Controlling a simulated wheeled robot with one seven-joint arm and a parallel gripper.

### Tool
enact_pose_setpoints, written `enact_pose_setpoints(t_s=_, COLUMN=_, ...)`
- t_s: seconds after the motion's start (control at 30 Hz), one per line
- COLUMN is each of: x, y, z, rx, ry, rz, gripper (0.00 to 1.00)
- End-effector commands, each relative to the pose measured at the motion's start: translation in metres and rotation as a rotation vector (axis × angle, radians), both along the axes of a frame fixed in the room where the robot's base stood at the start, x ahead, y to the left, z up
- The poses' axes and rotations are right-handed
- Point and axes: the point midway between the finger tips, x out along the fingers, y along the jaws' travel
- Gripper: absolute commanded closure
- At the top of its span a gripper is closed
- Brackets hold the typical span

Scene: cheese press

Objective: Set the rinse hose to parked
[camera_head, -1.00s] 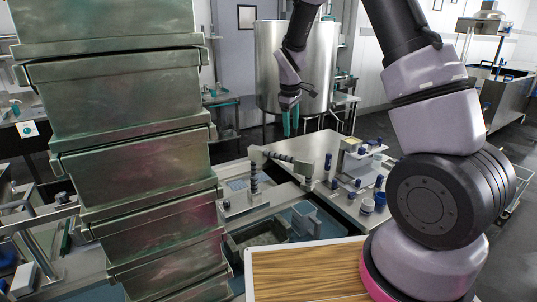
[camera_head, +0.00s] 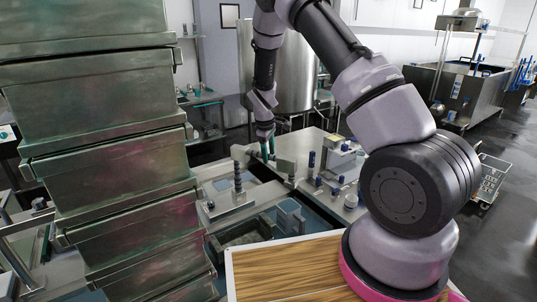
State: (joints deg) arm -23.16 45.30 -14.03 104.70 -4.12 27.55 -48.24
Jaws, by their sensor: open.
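My gripper (camera_head: 267,152) is open, with its teal fingers pointing down over the work table at mid-picture. A dark ribbed, coil-like post (camera_head: 238,180) stands on a grey base left of the fingers. A grey bar-like piece (camera_head: 286,166) shows right beside the fingers; these look like parts of the rinse hose fixture, but I cannot be sure. The fingers overlap the gap between post and grey piece, so I cannot tell whether they touch anything.
A tall stack of metal boxes (camera_head: 105,130) fills the left. A steel tank (camera_head: 285,80) stands behind my gripper. A basin (camera_head: 240,235) and wooden board (camera_head: 285,268) lie in front.

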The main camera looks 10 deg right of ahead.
Motion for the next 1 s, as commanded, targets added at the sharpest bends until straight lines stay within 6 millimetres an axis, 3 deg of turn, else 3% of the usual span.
enact_pose_setpoints(t_s=0.27, x=0.0004, y=0.0, z=-0.0011, rx=0.001, ry=-0.001, rz=0.0, gripper=0.41)
enact_pose_setpoints(t_s=0.4, x=0.0003, y=0.0, z=-0.001, rx=0.001, ry=-0.001, rz=0.0, gripper=0.94)
enact_pose_setpoints(t_s=0.43, x=0.0003, y=0.0, z=-0.001, rx=0.001, ry=-0.001, rz=0.0, gripper=1.0)
enact_pose_setpoints(t_s=1.0, x=0.0002, y=0.0001, z=-0.0008, rx=0.001, ry=0.0, rz=0.001, gripper=1.0)
